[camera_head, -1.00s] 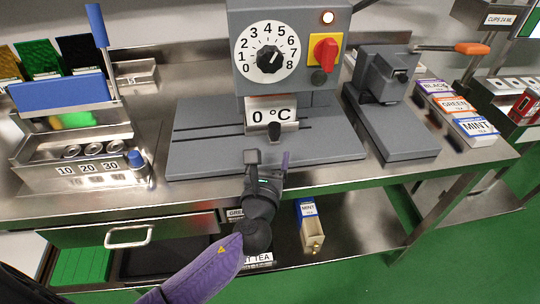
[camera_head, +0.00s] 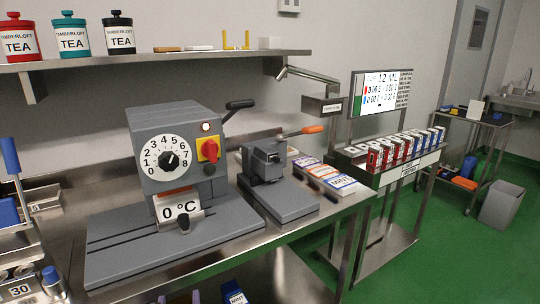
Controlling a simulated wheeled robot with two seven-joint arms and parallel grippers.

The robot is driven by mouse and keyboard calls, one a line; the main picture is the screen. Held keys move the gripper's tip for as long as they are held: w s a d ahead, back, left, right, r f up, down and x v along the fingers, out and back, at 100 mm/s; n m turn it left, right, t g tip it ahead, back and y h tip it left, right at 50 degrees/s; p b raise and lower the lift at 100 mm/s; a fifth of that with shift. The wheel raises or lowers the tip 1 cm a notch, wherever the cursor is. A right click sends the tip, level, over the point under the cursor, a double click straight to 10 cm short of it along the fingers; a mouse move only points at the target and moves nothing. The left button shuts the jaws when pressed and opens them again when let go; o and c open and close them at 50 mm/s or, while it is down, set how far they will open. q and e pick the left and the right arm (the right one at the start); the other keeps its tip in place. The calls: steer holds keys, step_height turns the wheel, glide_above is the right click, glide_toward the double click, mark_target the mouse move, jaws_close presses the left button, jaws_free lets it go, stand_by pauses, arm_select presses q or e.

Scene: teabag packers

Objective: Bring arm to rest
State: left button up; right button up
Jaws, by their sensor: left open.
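Only the fingertips of my left gripper (camera_head: 179,298) show, at the bottom edge of the head view. They stand apart with nothing seen between them, in front of the grey sealing machine (camera_head: 165,135) and below its base. The rest of the left arm is cut off by the picture's lower edge. My right gripper is out of view.
The machine stands on a steel bench, with a smaller grey press (camera_head: 268,165) to its right. Tea boxes (camera_head: 340,184) lie at the bench's right end. A blue-labelled mint box (camera_head: 234,293) is below the bench edge. A cart (camera_head: 400,172) with several boxes stands further right.

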arm_select(q)
steer(key=s+a+f+n+g+h, duration=0.1)
steer(key=s+f+n+g, duration=0.5)
steer(key=f, duration=0.7)
steer(key=s+a+f+n+g+h, duration=0.1)
steer(key=s+f+n+g, duration=0.3)
steer(key=s+f+n, duration=0.65)
steer(key=s+f+n+g, duration=0.2)
steer(key=s+f+n, duration=0.2)
steer(key=s, duration=0.4)
steer(key=s+f+n+g+h, duration=0.1)
steer(key=s+f+n, duration=0.3)
steer(key=s, duration=0.4)
steer(key=s+f+n+g, duration=0.4)
steer(key=s+f+n, duration=0.1)
steer(key=s, duration=0.3)
steer(key=shift+s+n+h, duration=0.2)
steer(key=shift+n+h, duration=0.2)
steer(key=shift+n, duration=0.05)
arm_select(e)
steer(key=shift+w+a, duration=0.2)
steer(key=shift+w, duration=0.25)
arm_select(q)
steer(key=shift+w+d, duration=0.1)
